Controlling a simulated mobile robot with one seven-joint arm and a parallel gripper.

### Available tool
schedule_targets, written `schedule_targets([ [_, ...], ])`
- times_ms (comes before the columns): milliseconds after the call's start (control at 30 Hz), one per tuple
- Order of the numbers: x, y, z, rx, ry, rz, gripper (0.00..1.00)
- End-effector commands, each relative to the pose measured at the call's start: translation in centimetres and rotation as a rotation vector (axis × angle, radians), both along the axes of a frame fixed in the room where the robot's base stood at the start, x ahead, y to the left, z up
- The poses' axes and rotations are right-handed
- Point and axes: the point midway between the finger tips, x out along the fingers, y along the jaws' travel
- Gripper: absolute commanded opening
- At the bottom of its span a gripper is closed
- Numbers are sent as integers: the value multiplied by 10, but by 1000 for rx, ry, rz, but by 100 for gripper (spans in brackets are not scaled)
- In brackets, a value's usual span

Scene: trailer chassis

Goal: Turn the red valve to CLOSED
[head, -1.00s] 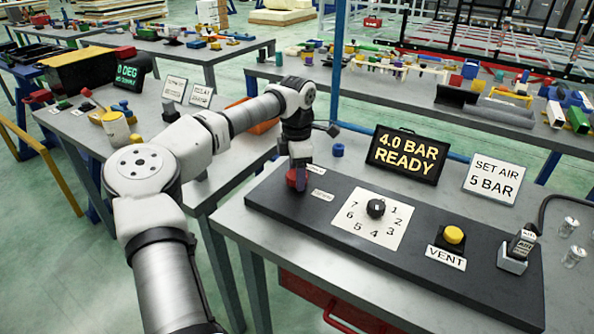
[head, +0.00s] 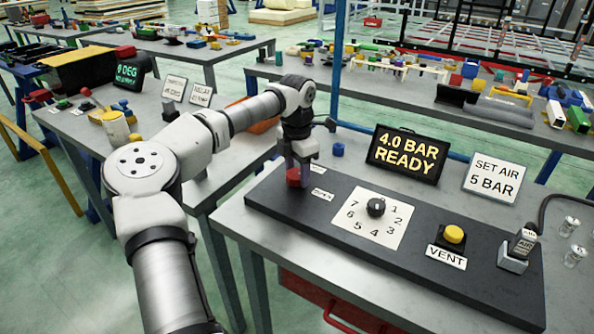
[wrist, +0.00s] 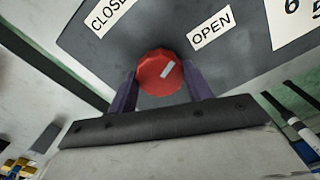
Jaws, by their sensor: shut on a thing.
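The red valve (head: 294,180) is a knob at the left end of the dark panel (head: 345,240). In the wrist view the red valve (wrist: 157,76) shows a pale mark slanting up and right, towards the OPEN label (wrist: 211,28). The CLOSED label (wrist: 108,14) lies up and left, partly cut off by the frame edge. My gripper (head: 298,172) points down over the valve; in the wrist view my gripper (wrist: 160,84) has one dark finger on each side of the knob and is shut on it.
On the panel, right of the valve, are a numbered dial (head: 376,208), a yellow VENT button (head: 454,235) and an air fitting (head: 515,252). A display (head: 408,154) behind reads 4.0 BAR READY. A sign (head: 494,180) reads SET AIR 5 BAR.

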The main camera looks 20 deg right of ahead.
Motion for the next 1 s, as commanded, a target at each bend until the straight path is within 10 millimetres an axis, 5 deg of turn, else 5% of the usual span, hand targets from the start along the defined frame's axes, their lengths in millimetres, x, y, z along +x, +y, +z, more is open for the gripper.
schedule_targets([
  [1000,0,0,0,0,-3,949,27],
])
